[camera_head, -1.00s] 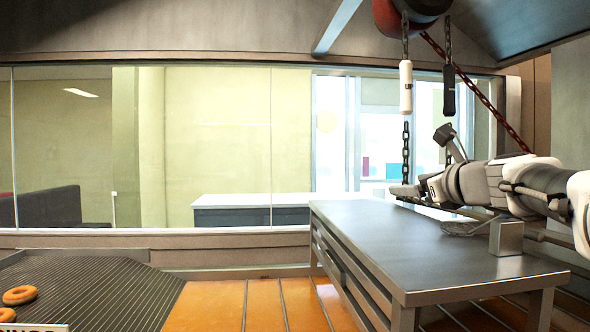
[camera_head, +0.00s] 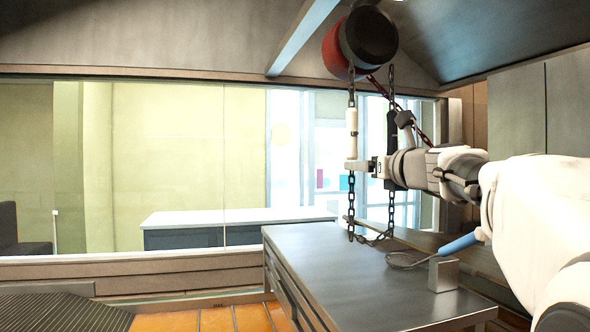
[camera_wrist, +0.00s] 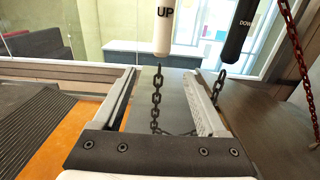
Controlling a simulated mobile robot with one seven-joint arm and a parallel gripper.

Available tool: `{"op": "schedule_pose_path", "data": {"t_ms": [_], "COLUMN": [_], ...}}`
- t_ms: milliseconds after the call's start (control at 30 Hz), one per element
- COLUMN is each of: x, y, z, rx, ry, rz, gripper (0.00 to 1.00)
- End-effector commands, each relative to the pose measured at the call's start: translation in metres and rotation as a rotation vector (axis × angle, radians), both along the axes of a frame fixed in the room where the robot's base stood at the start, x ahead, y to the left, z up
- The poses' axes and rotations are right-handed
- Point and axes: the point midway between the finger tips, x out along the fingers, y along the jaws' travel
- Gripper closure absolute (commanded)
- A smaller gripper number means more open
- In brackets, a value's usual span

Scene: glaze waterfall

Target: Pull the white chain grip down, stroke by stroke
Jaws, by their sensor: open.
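The white chain grip (camera_head: 351,130) hangs upright on its chain in the head view. It is marked "UP" in the wrist view (camera_wrist: 164,32). A dark chain (camera_wrist: 156,100) runs down from its lower end. My gripper (camera_head: 354,165) is open and level with the grip's lower end. In the wrist view my gripper (camera_wrist: 161,74) has a finger on each side, with the chain seen between them and the white grip beyond the tips. I cannot tell whether anything touches. The black grip (camera_wrist: 239,32), marked "DOWN", hangs to the right, partly hidden by my wrist in the head view.
A red and black hoist (camera_head: 362,42) hangs above. A red chain (camera_wrist: 296,60) slants down at the right. The grey metal table (camera_head: 330,270) stands below, with a blue-handled whisk (camera_head: 459,244) and a small metal block (camera_head: 443,274). A window lies behind.

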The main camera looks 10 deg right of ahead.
Motion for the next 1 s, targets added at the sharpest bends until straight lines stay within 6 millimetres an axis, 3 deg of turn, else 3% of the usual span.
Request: {"op": "schedule_pose_path", "data": {"t_ms": [33, 433, 500, 700, 1000], "x": [-0.003, -0.017, 0.001, 0.038, 0.071], "y": [0.000, 0.000, 0.001, 0.001, 0.002], "z": [0.017, 0.081, 0.068, 0.072, 0.071], "rx": [0.001, -0.001, -0.003, -0.002, -0.001], "ry": [-0.002, -0.001, 0.006, 0.004, 0.001], "rz": [0.000, 0.001, 0.000, -0.002, -0.001], "gripper": [0.25, 0.25, 0.25, 0.25, 0.25]}}
